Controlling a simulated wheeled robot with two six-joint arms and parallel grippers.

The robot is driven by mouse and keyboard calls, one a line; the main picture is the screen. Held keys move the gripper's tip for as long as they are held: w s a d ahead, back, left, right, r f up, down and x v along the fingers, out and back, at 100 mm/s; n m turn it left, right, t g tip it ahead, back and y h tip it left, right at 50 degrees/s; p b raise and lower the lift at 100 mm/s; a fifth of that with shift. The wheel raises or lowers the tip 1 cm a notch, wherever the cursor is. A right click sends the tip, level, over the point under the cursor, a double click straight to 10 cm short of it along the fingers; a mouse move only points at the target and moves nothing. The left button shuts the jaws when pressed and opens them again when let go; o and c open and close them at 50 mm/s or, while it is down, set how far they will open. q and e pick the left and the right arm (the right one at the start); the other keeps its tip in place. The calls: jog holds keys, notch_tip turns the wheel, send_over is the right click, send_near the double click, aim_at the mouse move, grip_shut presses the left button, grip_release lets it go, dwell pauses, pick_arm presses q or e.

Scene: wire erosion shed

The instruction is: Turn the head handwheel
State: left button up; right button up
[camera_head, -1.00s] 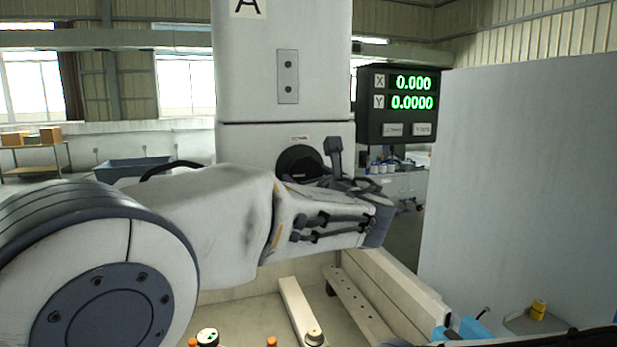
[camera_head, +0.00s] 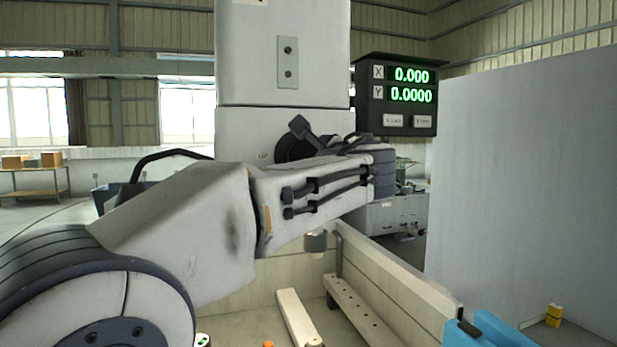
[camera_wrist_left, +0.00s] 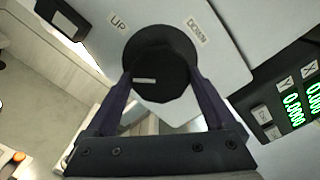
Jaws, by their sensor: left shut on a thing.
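The head handwheel is a round black wheel on the grey machine head. In the head view only part of the handwheel (camera_head: 286,149) shows behind my left wrist. In the left wrist view the handwheel (camera_wrist_left: 160,62) fills the centre, with a short white mark on its face. My left gripper (camera_wrist_left: 161,80) is shut on it, one finger against each side. The labels UP (camera_wrist_left: 118,23) and DOWN (camera_wrist_left: 197,31) stand on the panel beside the wheel. My right gripper is not in view.
A readout box (camera_head: 397,98) showing X 0.000 and Y 0.0000 hangs right of the head. A large grey panel (camera_head: 530,190) stands at the right. Below my arm are a pale bar (camera_head: 299,320) and a rail with holes (camera_head: 358,308). A blue object (camera_head: 490,330) is at the lower right.

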pick_arm(q)
jog(key=shift+n+b, duration=3.55)
jog(key=shift+n, duration=2.05)
jog(key=o, duration=1.1)
jog(key=b+v, duration=0.3)
jog(key=v, duration=0.7)
jog(key=shift+s+d, duration=0.1)
jog(key=shift+s, duration=0.15)
